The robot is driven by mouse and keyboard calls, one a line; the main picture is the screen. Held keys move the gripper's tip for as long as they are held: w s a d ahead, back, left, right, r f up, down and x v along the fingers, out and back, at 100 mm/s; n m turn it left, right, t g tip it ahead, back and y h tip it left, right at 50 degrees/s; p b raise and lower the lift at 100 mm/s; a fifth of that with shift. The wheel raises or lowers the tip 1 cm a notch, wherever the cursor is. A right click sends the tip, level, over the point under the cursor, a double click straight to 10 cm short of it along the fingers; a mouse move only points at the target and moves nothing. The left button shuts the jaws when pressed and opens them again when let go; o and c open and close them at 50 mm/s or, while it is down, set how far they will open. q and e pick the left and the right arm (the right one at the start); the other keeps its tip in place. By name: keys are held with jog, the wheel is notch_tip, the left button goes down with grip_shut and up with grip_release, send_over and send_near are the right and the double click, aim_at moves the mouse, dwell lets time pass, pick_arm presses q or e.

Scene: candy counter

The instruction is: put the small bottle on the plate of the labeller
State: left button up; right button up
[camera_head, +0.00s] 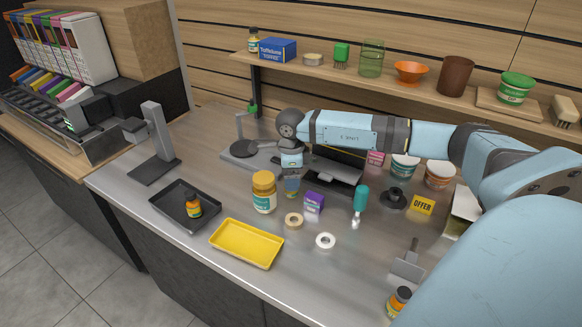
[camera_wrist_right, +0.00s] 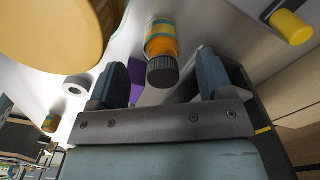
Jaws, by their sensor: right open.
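A small orange bottle (camera_wrist_right: 161,44) with a dark cap and teal label stands between the open fingers of my right gripper (camera_wrist_right: 163,82) in the wrist view. Its cap is near the fingertips; I cannot tell whether they touch it. In the head view my right gripper (camera_head: 291,180) points down behind the big yellow-lidded jar (camera_head: 264,197) and largely hides that bottle. A grey machine with a round dark plate (camera_head: 243,149), which looks like the labeller, stands to the left behind the gripper. Its plate looks empty. My left gripper is not in view.
Similar bottles are in the black tray (camera_head: 193,207) and at the front right (camera_head: 398,301). A purple box (camera_head: 314,203), tape rings (camera_head: 326,241) and a yellow tray (camera_head: 246,243) lie near the gripper. A grey stand (camera_head: 155,150) is at left; a loaded shelf (camera_head: 430,94) runs behind.

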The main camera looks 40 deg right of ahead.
jog(key=f, duration=0.4)
jog(key=shift+d, duration=0.2)
jog(key=c, duration=1.1)
jog(key=shift+r, duration=0.15)
jog(key=shift+c, duration=0.2)
notch_tip(320, 180, up, 20)
jog(key=b, duration=0.1)
jog(key=s+a+f+n+p, duration=0.1)
jog(key=s+a+n+p, duration=0.1)
jog(key=a+n, duration=0.6)
jog(key=s+a+f+n+p, duration=0.1)
jog(key=s+a+n+p, duration=0.2)
jog(key=a+n, duration=0.4)
jog(key=s+a+f+n+p, duration=0.2)
jog(key=a+n+p, duration=0.3)
jog(key=a+n, duration=0.3)
jog(key=shift+s+a+n, duration=0.35)
jog(key=shift+n, duration=1.15)
